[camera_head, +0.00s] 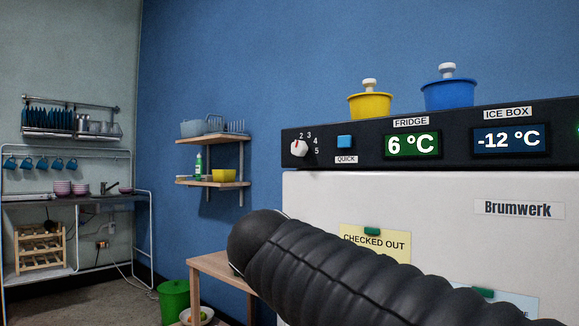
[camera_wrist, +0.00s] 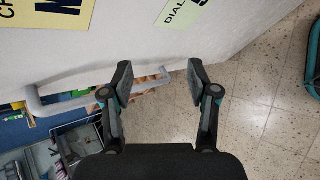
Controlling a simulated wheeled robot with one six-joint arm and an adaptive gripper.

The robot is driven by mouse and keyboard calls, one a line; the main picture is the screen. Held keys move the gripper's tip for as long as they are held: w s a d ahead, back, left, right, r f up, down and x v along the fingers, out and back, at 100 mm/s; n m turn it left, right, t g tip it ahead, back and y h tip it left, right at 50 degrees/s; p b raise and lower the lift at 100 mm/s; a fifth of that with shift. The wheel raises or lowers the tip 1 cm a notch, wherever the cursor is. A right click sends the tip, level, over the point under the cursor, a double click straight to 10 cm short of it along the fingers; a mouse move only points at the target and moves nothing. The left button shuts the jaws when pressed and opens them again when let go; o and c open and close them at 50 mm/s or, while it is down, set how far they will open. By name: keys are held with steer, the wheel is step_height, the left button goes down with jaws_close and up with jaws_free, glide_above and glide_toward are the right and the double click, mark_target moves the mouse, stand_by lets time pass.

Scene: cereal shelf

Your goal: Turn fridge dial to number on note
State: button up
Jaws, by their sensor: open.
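The white fridge dial (camera_head: 298,148) sits at the left end of the black panel (camera_head: 362,149) in the head view. A small red mark shows near its top; its exact setting is too small to tell. The numbers 2, 3, 4 and 5 show around it, and 1 cannot be made out. A pale green note (camera_wrist: 182,12) starting "DIAL" is on the white surface at the top of the wrist view. Its number is cut off by the picture edge. My gripper (camera_wrist: 160,82) is open and empty, apart from the note; it is not visible in the head view.
The fridge front (camera_head: 440,195) carries a yellow "CHECKED OUT" note (camera_head: 376,246) and a pale blue note (camera_head: 516,303), partly hidden by my arm. A blue QUICK button (camera_head: 344,141) sits right of the dial. Yellow (camera_head: 370,105) and blue (camera_head: 448,94) pots stand on top.

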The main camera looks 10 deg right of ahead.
steer(key=w+a+r+n+t+h+p, duration=0.1)
steer(key=w+a+r+n+h, duration=0.15)
steer(key=r, duration=0.55)
steer(key=w+a+r+n+t+h, duration=0.2)
steer(key=w+a+r+n, duration=0.2)
steer(key=r, duration=0.5)
steer(key=n+h, duration=0.2)
steer(key=h, duration=0.2)
glide_toward(296, 148)
steer(key=shift+y, duration=0.25)
steer(key=x, duration=0.9)
steer(key=shift+d+r, duration=0.15)
steer(key=shift+r, duration=0.05)
jaws_close()
